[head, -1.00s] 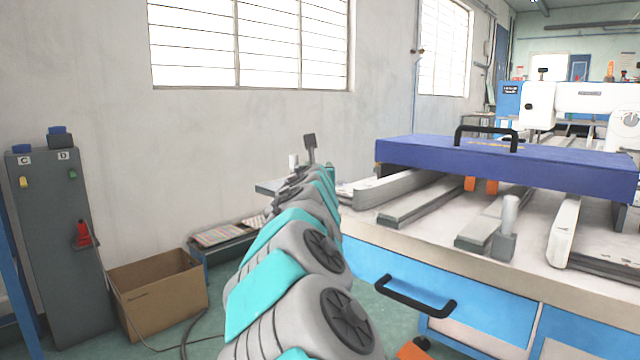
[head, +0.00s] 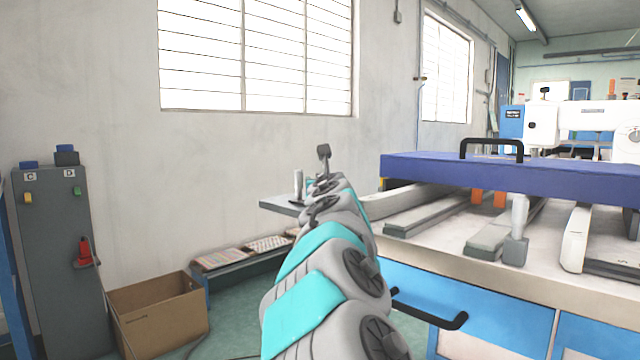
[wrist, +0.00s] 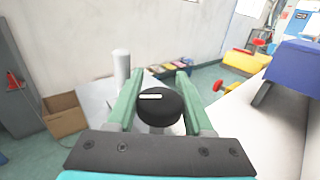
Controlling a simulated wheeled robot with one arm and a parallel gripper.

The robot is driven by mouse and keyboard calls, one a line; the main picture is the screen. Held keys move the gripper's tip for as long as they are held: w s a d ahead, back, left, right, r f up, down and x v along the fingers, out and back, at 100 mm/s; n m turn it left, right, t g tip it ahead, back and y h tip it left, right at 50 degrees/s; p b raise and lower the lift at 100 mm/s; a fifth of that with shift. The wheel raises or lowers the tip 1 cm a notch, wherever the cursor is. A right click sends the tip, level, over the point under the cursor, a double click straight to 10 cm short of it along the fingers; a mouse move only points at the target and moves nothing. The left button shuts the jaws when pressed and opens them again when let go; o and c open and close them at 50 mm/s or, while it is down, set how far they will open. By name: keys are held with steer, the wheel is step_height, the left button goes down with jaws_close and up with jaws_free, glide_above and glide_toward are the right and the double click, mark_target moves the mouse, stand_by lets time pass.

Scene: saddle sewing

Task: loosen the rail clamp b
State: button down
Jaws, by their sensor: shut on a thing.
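A round black knob (wrist: 160,106) with a white mark on top sits between the two green fingers of my gripper (wrist: 158,100) in the wrist view. My gripper is shut on this knob, one finger on each side. I take it for the knob of rail clamp b, but no label shows. A pale upright post (wrist: 121,70) stands just beyond the left finger; it also shows in the head view (head: 298,185). In the head view my own arm hides most of the gripper and the knob.
The bench (head: 470,266) with pale rails and a blue cover (head: 480,168) with a black handle is on the right. Another post on a grey block (head: 517,245) stands near its front edge. A cardboard box (head: 160,318) and a grey cabinet (head: 55,260) are at left.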

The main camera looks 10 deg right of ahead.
steer(key=shift+c, duration=1.4)
jaws_free()
steer(key=shift+r+p, duration=0.15)
steer(key=shift+p, duration=0.2)
